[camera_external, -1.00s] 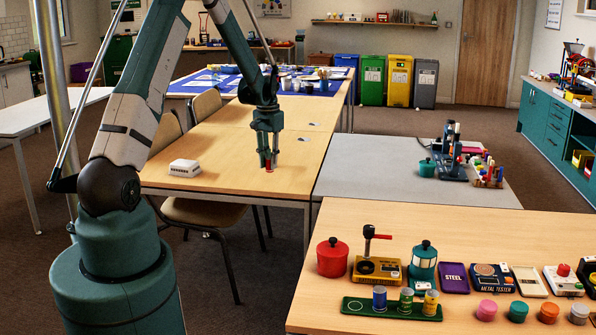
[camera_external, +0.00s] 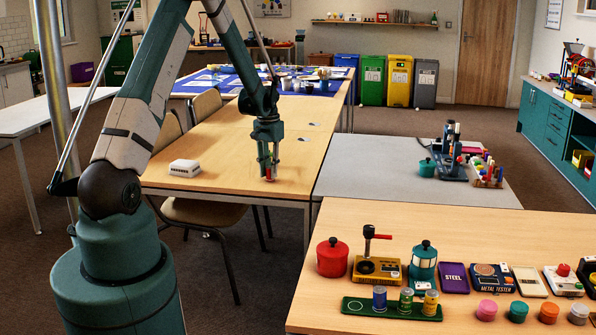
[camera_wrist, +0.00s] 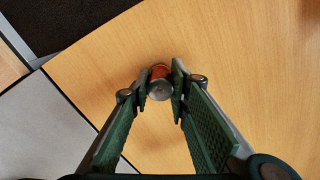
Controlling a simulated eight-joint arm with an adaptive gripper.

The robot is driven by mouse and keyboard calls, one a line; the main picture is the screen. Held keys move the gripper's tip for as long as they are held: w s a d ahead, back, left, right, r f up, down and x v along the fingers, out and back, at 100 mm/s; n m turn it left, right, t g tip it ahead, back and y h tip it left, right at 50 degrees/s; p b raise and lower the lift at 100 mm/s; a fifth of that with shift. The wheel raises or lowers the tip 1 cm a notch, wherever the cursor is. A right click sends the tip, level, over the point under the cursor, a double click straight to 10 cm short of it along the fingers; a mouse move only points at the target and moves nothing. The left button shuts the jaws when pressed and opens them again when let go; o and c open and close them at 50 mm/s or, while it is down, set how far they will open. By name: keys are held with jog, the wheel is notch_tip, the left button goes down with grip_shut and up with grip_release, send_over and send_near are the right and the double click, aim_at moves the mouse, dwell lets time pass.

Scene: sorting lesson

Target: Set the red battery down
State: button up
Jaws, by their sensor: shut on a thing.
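The red battery (camera_external: 268,174) is upright between the fingertips of my gripper (camera_external: 268,177), at the near part of the wooden table (camera_external: 225,160). In the wrist view the battery (camera_wrist: 160,80) shows its silver end and a red-orange side. Both green finger pads of my gripper (camera_wrist: 161,85) are against it or very close. The battery's lower end is at or just above the table top; I cannot tell whether it touches.
A white slotted box (camera_external: 185,168) lies left of my gripper on the same table. A grey table (camera_external: 380,175) adjoins on the right. The wood around the battery is clear. A front table (camera_external: 300,290) holds pots, jars and testers.

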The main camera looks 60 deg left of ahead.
aim_at(269, 167)
jog(key=o, duration=1)
jog(key=shift+c, duration=0.2)
jog(key=shift+r, duration=0.15)
notch_tip(269, 167, up, 12)
jog(key=p, duration=0.2)
dwell(0.6)
